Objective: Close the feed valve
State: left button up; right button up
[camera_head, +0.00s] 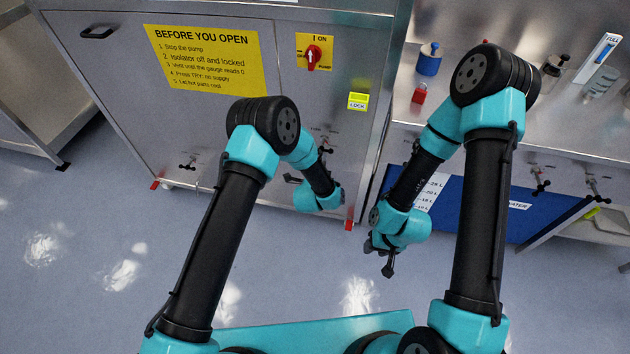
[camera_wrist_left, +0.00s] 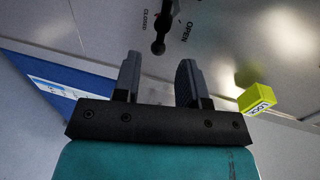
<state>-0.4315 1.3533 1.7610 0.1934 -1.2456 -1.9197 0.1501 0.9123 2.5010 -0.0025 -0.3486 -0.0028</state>
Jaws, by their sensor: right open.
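A small black valve handle (camera_head: 326,149) is on the cabinet front, just beyond my left gripper (camera_head: 292,180). In the left wrist view a black lever with a round knob (camera_wrist_left: 158,46) hangs between the printed words CLOSED and OPEN. There the left gripper (camera_wrist_left: 157,75) is open and empty; its fingertips are just short of the knob. Other small valve handles show on the cabinet (camera_head: 188,166) and under the right bench (camera_head: 541,182); no readable label tells which is the feed valve. My right gripper (camera_head: 386,262) is open and empty, low in front of the blue panel.
A blue bottle (camera_head: 429,60) and a red item (camera_head: 419,93) stand on the right bench. The floor in front is clear.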

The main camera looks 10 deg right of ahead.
pick_arm(q)
jog(key=v, duration=0.9)
jog(key=shift+s, duration=0.25)
jog(key=s+a+f+n+g+y, duration=0.1)
jog(key=s+a+f+n+g, duration=0.2)
jog(key=a+n, duration=0.4)
jog(key=s+a+f+n+g+y, duration=0.1)
jog(key=s+a+f+n+g, duration=0.2)
jog(key=a, duration=0.6)
jog(key=s+a+n+g, duration=0.8)
jog(key=s+a+n, duration=0.4)
jog(key=s, duration=0.4)
jog(key=shift+s+a+r+n+h, duration=0.15)
jog(key=shift+s+a+n+h, duration=0.2)
jog(key=shift+n, duration=0.35)
